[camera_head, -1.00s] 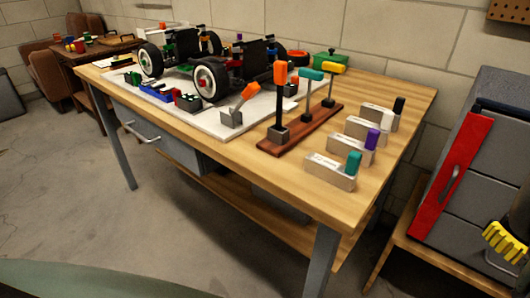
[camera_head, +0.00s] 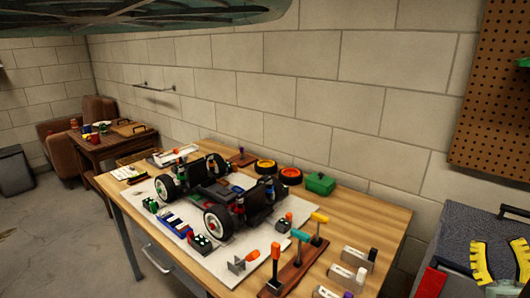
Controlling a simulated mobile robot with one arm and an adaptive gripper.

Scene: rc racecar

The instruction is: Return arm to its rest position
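My gripper (camera_head: 501,246) is at the lower right edge of the view. Its two yellow ribbed fingers stand upright and apart, with nothing seen between them. It shows in front of the grey cabinet (camera_head: 455,225). Most of my arm is out of view. The rc racecar (camera_head: 215,190) sits on a white board (camera_head: 215,256) on the wooden workbench, well to the left of my gripper.
The workbench (camera_head: 385,220) holds a rack with several coloured-handle tools (camera_head: 297,262), small grey holders (camera_head: 357,262), orange and yellow wheels (camera_head: 289,175) and a green box (camera_head: 320,184). A pegboard (camera_head: 495,100) hangs at right. Open floor (camera_head: 60,240) lies at left.

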